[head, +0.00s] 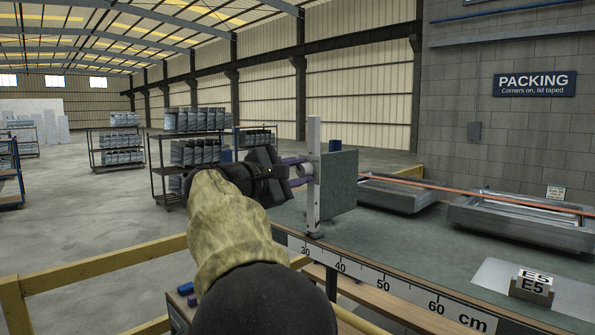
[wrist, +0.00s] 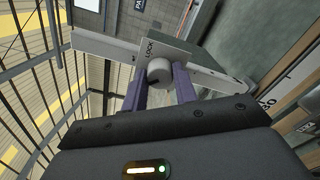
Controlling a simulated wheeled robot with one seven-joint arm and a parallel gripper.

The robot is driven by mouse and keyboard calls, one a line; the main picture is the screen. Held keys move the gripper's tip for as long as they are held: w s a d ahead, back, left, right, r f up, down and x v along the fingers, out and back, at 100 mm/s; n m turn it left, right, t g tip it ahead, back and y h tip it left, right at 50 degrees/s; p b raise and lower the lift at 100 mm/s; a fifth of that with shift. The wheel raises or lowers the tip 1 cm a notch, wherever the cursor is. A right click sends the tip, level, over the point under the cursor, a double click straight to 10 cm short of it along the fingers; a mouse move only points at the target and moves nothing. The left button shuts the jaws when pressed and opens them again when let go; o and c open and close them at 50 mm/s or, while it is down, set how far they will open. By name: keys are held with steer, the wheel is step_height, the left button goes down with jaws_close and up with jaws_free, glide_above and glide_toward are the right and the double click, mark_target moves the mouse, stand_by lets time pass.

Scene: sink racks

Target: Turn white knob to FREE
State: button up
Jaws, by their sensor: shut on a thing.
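The white knob (wrist: 159,70) is small and round. It sits on a white upright bar (wrist: 105,46) beside the printed word LOCK. A short dark mark shows on the knob's near face. The word FREE is not readable in either view. My gripper (wrist: 160,77) has its two purple fingers on either side of the knob and is shut on it. In the head view my gripper (head: 297,172) reaches the left side of the upright bar (head: 314,205), with the knob (head: 304,170) partly hidden between the fingers.
A grey-green panel (head: 340,183) stands just behind the bar on the bench (head: 400,235). A ruler strip (head: 385,286) runs along the bench's front edge. A yellow rail (head: 110,267) crosses at the left.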

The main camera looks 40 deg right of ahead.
steer(key=shift+f+n, duration=0.1)
steer(key=shift+n, duration=0.2)
steer(key=o, duration=1)
steer(key=shift+c, duration=0.2)
steer(key=s+a+b, duration=0.1)
steer(key=a+b, duration=0.4)
steer(key=a, duration=1.2)
steer(key=shift+s+a, duration=0.15)
steer(key=shift+a, duration=0.1)
